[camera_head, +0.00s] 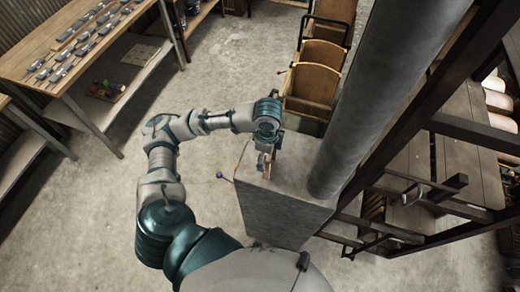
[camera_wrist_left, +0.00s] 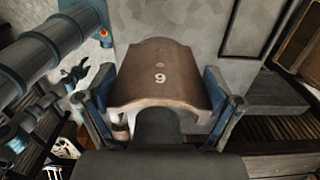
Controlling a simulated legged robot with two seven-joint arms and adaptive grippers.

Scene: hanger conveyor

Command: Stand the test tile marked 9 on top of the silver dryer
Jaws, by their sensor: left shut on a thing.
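My left gripper (camera_head: 268,146) is shut on the test tile marked 9. In the left wrist view the tile (camera_wrist_left: 160,76) is a brown, curved piece with a white 9 and a small light dot, held between the two fingers (camera_wrist_left: 158,98). In the head view only a small brown part of the tile (camera_head: 262,163) shows under the gripper. The silver dryer (camera_head: 282,195) is a grey box beside a thick grey pipe. The gripper and tile are over or at its upper left end; I cannot tell if the tile touches it. My right gripper is not in view.
A thick grey pipe (camera_head: 375,90) rises just right of the gripper. Wooden bins (camera_head: 314,84) stand behind. A dark metal frame (camera_head: 440,90) is on the right. A wooden table (camera_head: 60,50) with several grey pieces stands far left. The floor between is clear.

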